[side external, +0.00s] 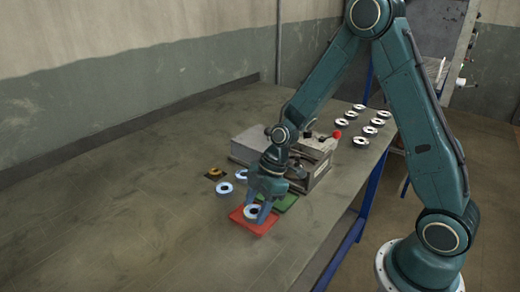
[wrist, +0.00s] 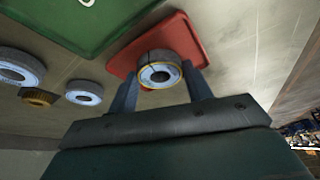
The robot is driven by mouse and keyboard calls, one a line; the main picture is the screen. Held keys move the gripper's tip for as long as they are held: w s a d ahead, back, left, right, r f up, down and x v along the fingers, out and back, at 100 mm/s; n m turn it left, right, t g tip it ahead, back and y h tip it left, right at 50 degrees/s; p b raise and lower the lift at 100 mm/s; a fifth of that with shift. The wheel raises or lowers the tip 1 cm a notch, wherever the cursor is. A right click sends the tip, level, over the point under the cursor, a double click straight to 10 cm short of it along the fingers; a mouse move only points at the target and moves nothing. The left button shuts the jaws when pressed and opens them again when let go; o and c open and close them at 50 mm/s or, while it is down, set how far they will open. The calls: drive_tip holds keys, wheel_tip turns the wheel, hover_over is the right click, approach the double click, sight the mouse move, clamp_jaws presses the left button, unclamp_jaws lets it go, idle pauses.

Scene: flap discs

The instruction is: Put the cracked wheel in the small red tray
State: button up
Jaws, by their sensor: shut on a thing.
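A pale grey wheel (wrist: 160,70) with a yellowish rim and a dark crack-like line at its upper left is between the fingers of my gripper (wrist: 163,82) in the wrist view. My gripper is shut on it. The small red tray (wrist: 190,38) lies directly behind the wheel in that view. In the side view the wheel (side external: 252,212) is over the red tray (side external: 264,228), with my gripper (side external: 258,206) reaching down to it. I cannot tell whether the wheel touches the tray floor. My fingers hide part of the tray.
A green tray (side external: 289,202) is beside the red one. Two loose wheels (side external: 224,188) and a small golden ring (side external: 215,172) lie to the left. A grey machine (side external: 262,142) stands behind my gripper. Several discs (side external: 368,130) lie at the back right. The left table is clear.

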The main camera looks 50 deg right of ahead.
drive_tip(key=shift+f, duration=0.1)
drive_tip(key=o, duration=1.1)
drive_tip(key=shift+c, duration=0.2)
wheel_tip(320, 180, up, 7)
idle(0.4)
